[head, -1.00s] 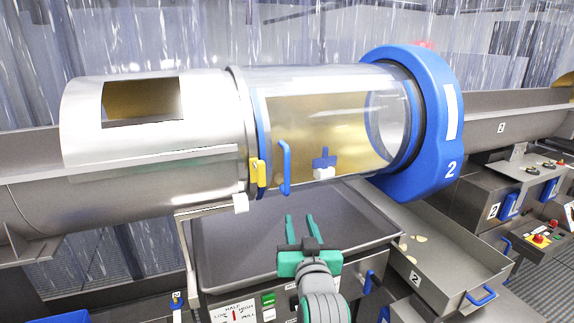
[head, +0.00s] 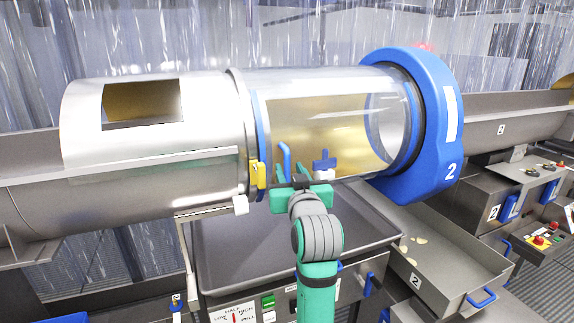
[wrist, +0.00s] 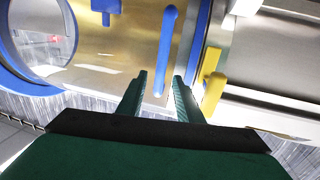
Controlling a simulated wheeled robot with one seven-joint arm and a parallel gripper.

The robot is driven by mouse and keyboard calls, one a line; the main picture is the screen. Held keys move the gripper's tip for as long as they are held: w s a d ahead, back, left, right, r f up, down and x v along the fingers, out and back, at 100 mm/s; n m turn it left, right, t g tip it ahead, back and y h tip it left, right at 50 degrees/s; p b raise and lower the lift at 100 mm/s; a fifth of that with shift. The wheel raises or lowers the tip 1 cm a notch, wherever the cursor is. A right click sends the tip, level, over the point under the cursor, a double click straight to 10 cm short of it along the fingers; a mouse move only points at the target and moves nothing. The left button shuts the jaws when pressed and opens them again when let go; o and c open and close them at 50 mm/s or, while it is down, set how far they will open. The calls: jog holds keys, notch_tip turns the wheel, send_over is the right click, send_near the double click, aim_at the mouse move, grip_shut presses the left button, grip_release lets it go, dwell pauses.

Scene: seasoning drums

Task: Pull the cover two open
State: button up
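Cover two is the clear, curved cover (head: 330,115) of the drum, with a blue rim strip on its left. Its upright blue handle (head: 286,160) is near the cover's lower left; it also shows in the wrist view (wrist: 167,45). My gripper (head: 294,168) is open at the handle's lower part. In the wrist view my gripper (wrist: 160,76) has its green fingers spread, with the handle's lower end in the gap between them. I cannot tell whether either finger touches it. The cover looks closed.
A yellow latch (head: 258,175) is just left of the handle. A blue ring marked 2 (head: 445,120) stands at the drum's right end. A grey metal tray (head: 225,250) lies below the drum.

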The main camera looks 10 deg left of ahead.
aim_at(287, 166)
jog(key=shift+x, duration=2.3)
jog(key=shift+s, duration=0.1)
grip_shut()
